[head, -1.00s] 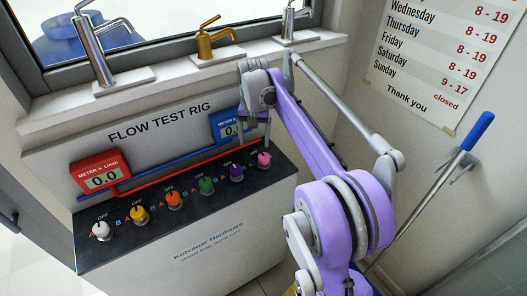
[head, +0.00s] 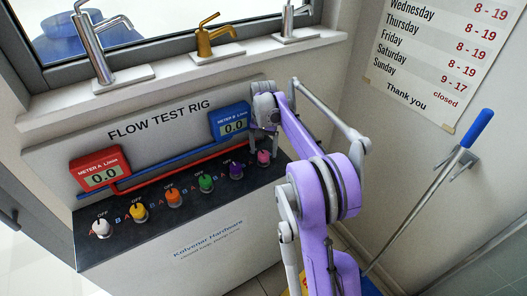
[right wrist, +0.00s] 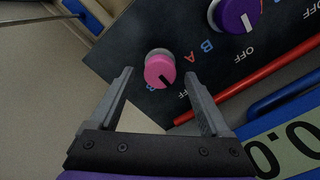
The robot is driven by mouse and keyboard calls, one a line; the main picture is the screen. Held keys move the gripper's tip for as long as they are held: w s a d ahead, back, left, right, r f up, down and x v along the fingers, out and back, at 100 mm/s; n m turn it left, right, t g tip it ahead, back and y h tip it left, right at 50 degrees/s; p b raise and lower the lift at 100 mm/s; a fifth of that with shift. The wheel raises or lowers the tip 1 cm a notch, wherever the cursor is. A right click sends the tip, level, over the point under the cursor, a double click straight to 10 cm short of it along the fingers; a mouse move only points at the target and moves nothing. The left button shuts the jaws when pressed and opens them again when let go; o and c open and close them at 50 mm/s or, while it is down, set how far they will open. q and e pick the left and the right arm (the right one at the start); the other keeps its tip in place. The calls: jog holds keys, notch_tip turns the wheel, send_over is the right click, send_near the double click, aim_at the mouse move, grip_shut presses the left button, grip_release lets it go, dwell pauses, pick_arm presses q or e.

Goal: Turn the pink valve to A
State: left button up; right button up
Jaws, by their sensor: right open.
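The pink valve (head: 263,157) is the rightmost knob on the black panel of the flow test rig. In the right wrist view the pink valve (right wrist: 159,68) shows a dark pointer mark toward its lower right. My right gripper (right wrist: 157,75) is open, with one fingertip on either side of the knob and a gap to each. In the head view the right gripper (head: 265,142) is above and around the pink valve. My left gripper is not in view.
The purple valve (head: 236,171) is the nearest neighbour, with green (head: 206,183), orange, yellow and white knobs further left. Meter A (head: 100,174) and meter B (head: 231,122) both read 0.0. A red pipe (right wrist: 275,85) runs close behind the knobs.

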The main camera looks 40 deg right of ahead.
jog(key=shift+f, duration=0.45)
jog(key=shift+c, duration=0.3)
grip_shut()
jog(key=n, duration=1.1)
jog(key=shift+n, duration=0.4)
dwell(0.4)
